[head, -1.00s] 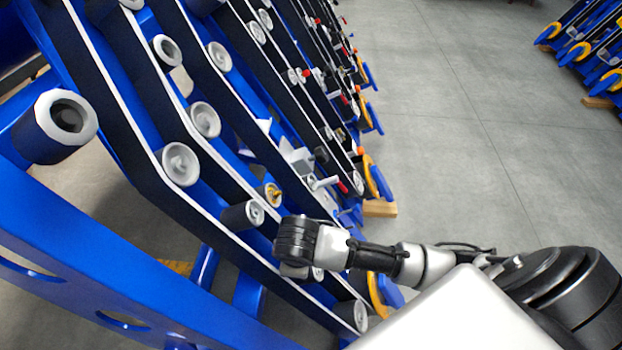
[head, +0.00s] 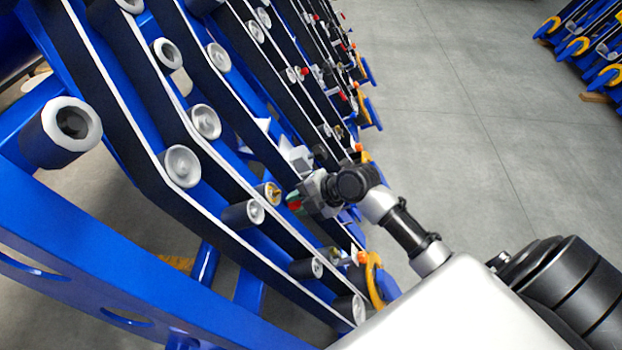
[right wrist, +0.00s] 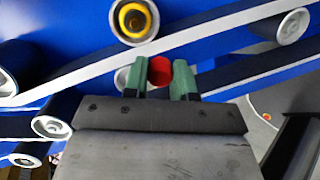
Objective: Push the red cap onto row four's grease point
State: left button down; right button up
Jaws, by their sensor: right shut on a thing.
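The red cap (right wrist: 159,72) is held between the green fingertips of my right gripper (right wrist: 160,82) in the right wrist view. In the head view the red cap (head: 294,206) shows at the tip of my right gripper (head: 297,200). A brass-coloured fitting inside a roller-like ring, possibly the grease point (head: 271,193), lies just left of the cap. In the right wrist view this yellow-ringed fitting (right wrist: 135,20) is above and slightly left of the cap. The cap looks apart from it. I cannot tell which row it belongs to. My left gripper is not in view.
Blue chassis rows with black and white belts and grey rollers (head: 182,166) fill the left side. A grey roller end (head: 256,212) sits close below the fitting. Open concrete floor (head: 470,130) lies to the right. More blue machinery (head: 590,50) stands at the far right.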

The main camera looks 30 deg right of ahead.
jog(key=d+y, duration=0.1)
jog(key=w+d+r+n+y, duration=0.1)
jog(key=d, duration=0.1)
jog(key=w+d+r+n+y, duration=0.1)
jog(key=shift+w+d+p, duration=0.15)
jog(key=shift+d+p, duration=0.15)
jog(key=shift+p, duration=0.05)
jog(key=shift+b+x, duration=2.45)
jog(key=shift+b, duration=0.3)
jog(key=shift+b, duration=0.5)
